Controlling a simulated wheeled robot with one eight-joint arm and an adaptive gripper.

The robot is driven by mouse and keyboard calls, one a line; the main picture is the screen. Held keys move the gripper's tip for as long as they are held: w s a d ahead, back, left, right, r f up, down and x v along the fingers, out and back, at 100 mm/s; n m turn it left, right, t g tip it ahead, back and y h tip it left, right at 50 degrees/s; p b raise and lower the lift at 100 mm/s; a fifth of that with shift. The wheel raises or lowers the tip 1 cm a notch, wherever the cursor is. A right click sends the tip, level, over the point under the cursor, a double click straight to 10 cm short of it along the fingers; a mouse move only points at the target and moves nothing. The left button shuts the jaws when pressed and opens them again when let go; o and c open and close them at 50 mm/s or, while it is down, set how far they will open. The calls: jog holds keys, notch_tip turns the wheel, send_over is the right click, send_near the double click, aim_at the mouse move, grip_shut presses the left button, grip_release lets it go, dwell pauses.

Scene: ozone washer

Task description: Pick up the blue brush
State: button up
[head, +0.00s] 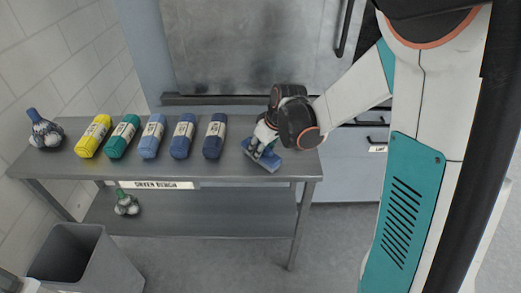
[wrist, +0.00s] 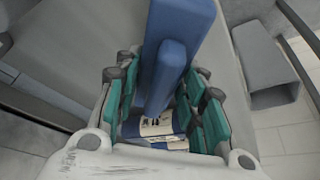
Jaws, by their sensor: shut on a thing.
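The blue brush (head: 264,159) is at the right end of the grey metal table (head: 240,186) in the head view, below my gripper (head: 264,143). In the wrist view the brush (wrist: 178,45) is a long blue block with a raised blue part and a pale printed label at its near end. My gripper (wrist: 160,112) has its teal-padded fingers on both sides of the brush and is shut on it. I cannot tell whether the brush still touches the tabletop.
A row of wrapped packs, yellow (head: 94,136), green (head: 123,136) and several blue (head: 182,136), lies left of my gripper. A blue-topped netted bundle (head: 44,130) is at the far left. A green-topped one (head: 126,204) sits on the lower shelf. A grey bin (head: 68,252) stands at front left.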

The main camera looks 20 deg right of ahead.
notch_tip(320, 180, up, 19)
jog(key=p, duration=0.6)
jog(key=shift+r, duration=0.2)
